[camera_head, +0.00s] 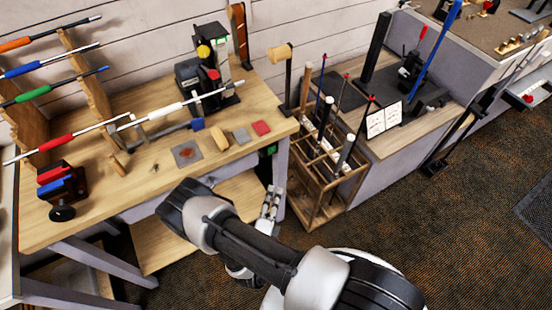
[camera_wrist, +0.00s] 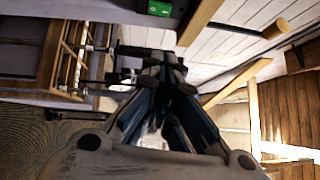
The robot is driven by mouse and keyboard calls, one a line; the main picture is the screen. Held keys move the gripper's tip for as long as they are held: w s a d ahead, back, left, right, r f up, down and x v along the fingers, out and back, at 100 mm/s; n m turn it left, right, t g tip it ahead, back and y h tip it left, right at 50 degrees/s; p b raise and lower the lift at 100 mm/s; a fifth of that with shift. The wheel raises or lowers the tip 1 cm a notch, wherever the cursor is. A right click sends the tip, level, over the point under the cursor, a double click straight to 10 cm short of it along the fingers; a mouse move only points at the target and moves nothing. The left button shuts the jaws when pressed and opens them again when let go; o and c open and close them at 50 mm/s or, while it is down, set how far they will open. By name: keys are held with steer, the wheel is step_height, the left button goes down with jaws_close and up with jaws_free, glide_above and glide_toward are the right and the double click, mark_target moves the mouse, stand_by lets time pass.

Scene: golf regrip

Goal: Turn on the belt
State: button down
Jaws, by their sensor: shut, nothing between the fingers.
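A black bench machine (camera_head: 206,78) with yellow and red knobs stands at the back of the wooden workbench; I cannot tell surely whether it carries the belt. A small green-and-black box (camera_head: 268,150) sits under the bench's right front corner. A green box also shows at the top of the wrist view (camera_wrist: 160,8). My gripper (camera_head: 271,192) is below the bench's front edge, near its right leg, under the green box and apart from it. In the wrist view its fingers (camera_wrist: 164,60) are together and empty.
The workbench (camera_head: 130,190) holds a club clamped in the machine, sanding blocks and a red-and-blue device (camera_head: 60,190). A wooden rack (camera_head: 330,165) of clubs stands close right of my gripper. Open carpet (camera_head: 440,230) lies to the right.

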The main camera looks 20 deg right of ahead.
mark_target(272, 150)
steer(key=w+a+b+x, duration=0.1)
steer(key=a+b+x, duration=0.1)
steer(key=x, duration=1.1)
steer(key=shift+a+r+b, duration=0.2)
steer(key=shift+b, duration=0.15)
steer(key=shift+w, duration=0.15)
